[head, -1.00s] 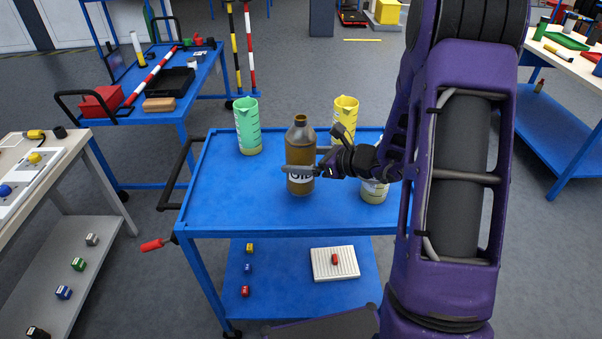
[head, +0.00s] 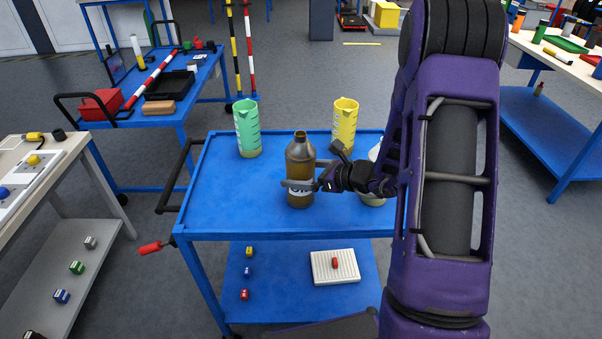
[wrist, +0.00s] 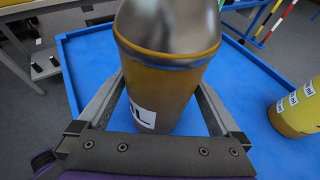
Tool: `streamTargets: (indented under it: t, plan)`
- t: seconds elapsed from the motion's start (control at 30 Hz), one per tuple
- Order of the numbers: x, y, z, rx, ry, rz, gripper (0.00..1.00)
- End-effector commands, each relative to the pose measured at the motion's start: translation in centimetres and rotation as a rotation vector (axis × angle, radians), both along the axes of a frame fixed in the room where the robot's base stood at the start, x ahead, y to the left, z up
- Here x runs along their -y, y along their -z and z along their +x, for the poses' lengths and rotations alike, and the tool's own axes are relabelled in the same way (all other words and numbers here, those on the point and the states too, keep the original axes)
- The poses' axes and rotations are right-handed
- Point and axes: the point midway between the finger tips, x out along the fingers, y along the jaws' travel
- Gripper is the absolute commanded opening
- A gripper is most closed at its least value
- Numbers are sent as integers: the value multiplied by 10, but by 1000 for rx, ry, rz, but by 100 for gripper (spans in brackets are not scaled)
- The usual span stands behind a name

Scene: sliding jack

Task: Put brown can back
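The brown can (head: 300,160), bottle-shaped with a narrow neck and a white label, is upright at the middle of the blue cart top (head: 230,205). My gripper (head: 300,187) comes from the right with its fingers around the can's lower body. In the wrist view, the can (wrist: 165,80) fills the space between the two fingers, which appear to press on its sides. Its base is low over the cart top; I cannot tell whether it touches.
A green jug (head: 247,130) stands at the cart's back left and a yellow jug (head: 344,125) at the back right. A pale container (head: 372,200) is partly hidden behind my gripper and arm.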

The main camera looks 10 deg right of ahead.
Motion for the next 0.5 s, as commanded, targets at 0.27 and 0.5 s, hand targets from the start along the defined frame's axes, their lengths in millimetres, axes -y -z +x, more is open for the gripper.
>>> streamTargets:
  t: [0.27,0.5]
  plan:
    - [22,-16,-21,0,6,-2,100]
    - [56,-36,-55,2,3,-2,100]
